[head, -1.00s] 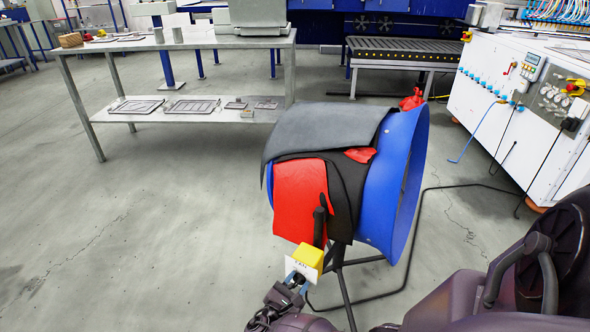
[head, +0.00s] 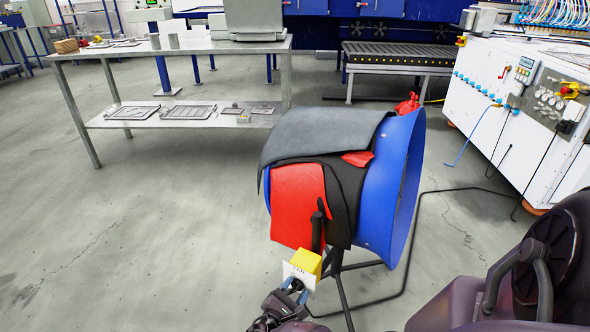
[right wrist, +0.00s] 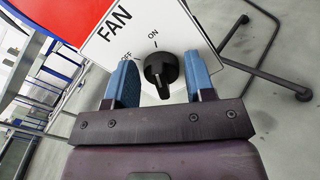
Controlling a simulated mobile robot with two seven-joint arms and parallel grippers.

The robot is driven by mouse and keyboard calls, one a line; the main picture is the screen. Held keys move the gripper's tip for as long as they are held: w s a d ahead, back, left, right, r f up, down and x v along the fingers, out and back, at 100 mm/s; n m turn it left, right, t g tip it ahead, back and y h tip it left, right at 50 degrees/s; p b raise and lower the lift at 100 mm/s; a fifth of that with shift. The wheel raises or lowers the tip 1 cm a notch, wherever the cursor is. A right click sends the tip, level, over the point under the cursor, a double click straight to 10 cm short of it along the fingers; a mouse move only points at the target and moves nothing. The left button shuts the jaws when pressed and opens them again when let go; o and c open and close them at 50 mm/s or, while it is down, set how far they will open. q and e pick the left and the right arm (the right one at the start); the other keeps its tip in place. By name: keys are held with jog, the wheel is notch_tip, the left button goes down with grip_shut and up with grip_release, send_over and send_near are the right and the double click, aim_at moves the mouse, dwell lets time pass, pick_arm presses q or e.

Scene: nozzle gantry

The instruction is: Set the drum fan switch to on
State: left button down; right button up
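The drum fan (head: 398,190) is a blue drum on a dark tube stand, partly draped with grey, black and red sheets. Its yellow switch box (head: 307,262) has a white plate (head: 298,278) lettered FAN. In the right wrist view the plate (right wrist: 115,48) carries ON and OFF marks and a black rotary knob (right wrist: 161,70). My right gripper (head: 296,286) is at the plate. In the right wrist view its blue fingers (right wrist: 158,64) are open, one on each side of the knob, with visible gaps. Which mark the knob points to is hard to tell. My left gripper is out of view.
A grey metal table (head: 190,50) with a lower shelf stands at the back left. A roller conveyor (head: 396,54) is behind the fan. A white cabinet (head: 500,105) with gauges and hoses is at the right. The floor left of the fan is clear.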

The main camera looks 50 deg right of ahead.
jog(key=shift+o, duration=0.7)
jog(key=shift+a, duration=0.15)
pick_arm(q)
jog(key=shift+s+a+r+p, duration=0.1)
jog(key=shift+p, duration=0.35)
pick_arm(e)
jog(key=v, duration=1)
jog(key=shift+a, duration=0.25)
jog(key=shift+s, duration=0.1)
